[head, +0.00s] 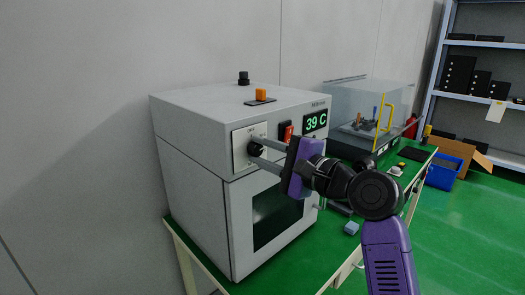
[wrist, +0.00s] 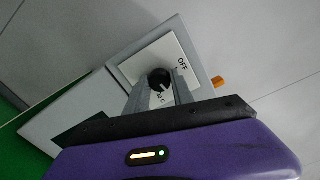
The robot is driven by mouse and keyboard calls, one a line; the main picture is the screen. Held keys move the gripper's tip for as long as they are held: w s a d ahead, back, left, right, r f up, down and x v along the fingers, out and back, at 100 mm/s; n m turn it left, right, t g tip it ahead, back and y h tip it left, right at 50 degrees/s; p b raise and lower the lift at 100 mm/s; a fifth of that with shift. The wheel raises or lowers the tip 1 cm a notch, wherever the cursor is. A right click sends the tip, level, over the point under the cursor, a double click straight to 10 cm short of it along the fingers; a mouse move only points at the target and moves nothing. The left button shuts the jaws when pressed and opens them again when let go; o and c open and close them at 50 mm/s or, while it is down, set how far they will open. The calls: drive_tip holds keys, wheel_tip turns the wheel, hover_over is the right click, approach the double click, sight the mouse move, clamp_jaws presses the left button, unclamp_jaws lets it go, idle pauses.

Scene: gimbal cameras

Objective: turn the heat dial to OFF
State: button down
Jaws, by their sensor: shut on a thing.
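The heat dial (wrist: 160,78) is a black round knob on a white plate (wrist: 178,58) at the upper left of the grey oven's front. OFF is printed on the plate in the wrist view, with other lettering partly hidden. A light mark shows on the knob, pointing away from the OFF label as far as I can tell. My gripper (head: 253,150) is shut on the dial, its two grey fingers on either side of it. The oven (head: 200,195) stands on a green-topped bench, and its display (head: 316,122) reads 39 C.
A red switch (head: 286,132) sits between dial and display, close to my gripper. An orange piece (head: 261,95) and a black knob (head: 243,78) are on the oven's top. A clear-walled box (head: 365,105) stands behind. A small blue block (head: 351,228) lies on the bench.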

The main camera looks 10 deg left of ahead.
drive_tip(key=n+b, duration=0.1)
drive_tip(key=n, duration=0.3)
drive_tip(key=shift+f+n, duration=0.15)
drive_tip(key=shift+n, duration=0.15)
drive_tip(key=n+b, duration=0.1)
drive_tip(key=n, duration=0.2)
drive_tip(key=n+b, duration=0.2)
drive_tip(key=n, duration=0.1)
drive_tip(key=shift+f+n+h, duration=0.1)
drive_tip(key=shift+n+h, duration=0.2)
drive_tip(key=shift+n, duration=0.1)
drive_tip(key=shift+n+t+b, duration=0.3)
drive_tip(key=shift+n+b, duration=0.7)
drive_tip(key=shift+n, duration=1)
drive_tip(key=c, duration=1.1)
unclamp_jaws()
drive_tip(key=shift+s+d, duration=0.1)
